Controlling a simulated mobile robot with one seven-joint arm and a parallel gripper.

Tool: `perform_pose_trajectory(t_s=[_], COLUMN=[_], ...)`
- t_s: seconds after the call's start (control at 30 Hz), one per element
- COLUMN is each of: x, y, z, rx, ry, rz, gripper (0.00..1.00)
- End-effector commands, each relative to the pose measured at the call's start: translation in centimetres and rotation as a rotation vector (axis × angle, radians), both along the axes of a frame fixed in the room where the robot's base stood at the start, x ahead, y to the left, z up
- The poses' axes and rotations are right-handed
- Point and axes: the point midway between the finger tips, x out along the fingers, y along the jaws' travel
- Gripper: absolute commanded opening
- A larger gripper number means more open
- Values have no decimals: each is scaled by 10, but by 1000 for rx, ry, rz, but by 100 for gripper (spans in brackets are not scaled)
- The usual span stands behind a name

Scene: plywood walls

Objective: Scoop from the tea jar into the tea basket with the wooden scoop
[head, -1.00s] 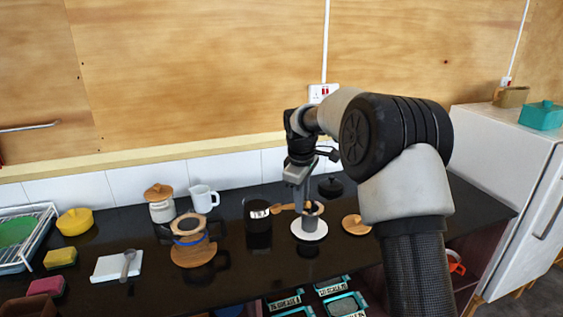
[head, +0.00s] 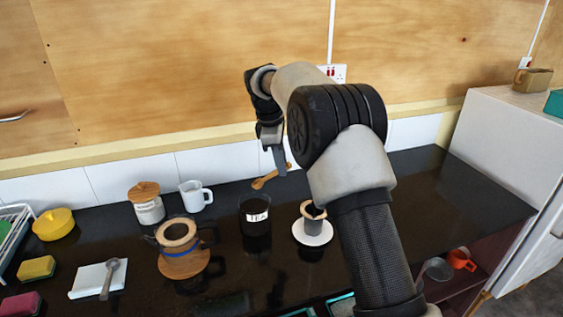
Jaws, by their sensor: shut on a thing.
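My gripper (head: 280,168) is shut on the wooden scoop (head: 265,182) by its handle. The scoop's bowl end points left and down, and it shows above the dark tea jar (head: 257,217) without touching it. The jar is black with a white label and looks open. What lies in the scoop's bowl is too small to tell. The grey tea basket (head: 312,222) stands upright on a white saucer (head: 327,233), right of the jar. Its inside looks dark. My gripper is up and left of the basket.
A metal spoon (head: 108,282) lies on a white cloth. My arm covers the counter right of the saucer.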

Motion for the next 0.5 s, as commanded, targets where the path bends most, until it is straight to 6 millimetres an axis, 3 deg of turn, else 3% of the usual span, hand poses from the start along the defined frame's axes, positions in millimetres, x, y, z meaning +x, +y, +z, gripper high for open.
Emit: perform_pose_trajectory(t_s=[0.27, 0.5], x=[2, 5], y=[6, 18], z=[-10, -33], rx=[-44, -151], ry=[13, 40], rz=[2, 2], gripper=[0, 0])
